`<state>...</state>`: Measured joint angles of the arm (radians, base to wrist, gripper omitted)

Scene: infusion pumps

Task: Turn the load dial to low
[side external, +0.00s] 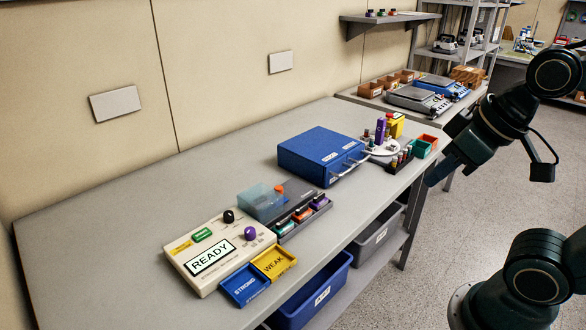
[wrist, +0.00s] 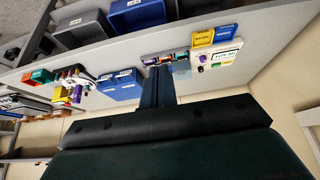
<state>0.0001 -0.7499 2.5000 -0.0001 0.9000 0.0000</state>
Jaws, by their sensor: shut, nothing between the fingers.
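A cream control box (side external: 215,275) with a READY display sits at the near left end of the bench. It carries a black knob (side external: 229,216) and a purple knob (side external: 250,233); I cannot read which one is the load dial or its setting. The box also shows upside down in the wrist view (wrist: 229,48). A grey device (side external: 283,197) with a clear blue cover and an orange knob (side external: 279,190) stands beside it. My gripper (side external: 436,178) is shut and empty, off the bench's right edge, well away from the knobs. Its narrow fingers (wrist: 157,74) show in the wrist view.
Yellow WEAK (side external: 273,263) and blue STRONG (side external: 245,286) trays lie before the control box. Bins (side external: 318,300) sit under the bench. The bench's left part (side external: 110,215) is clear.

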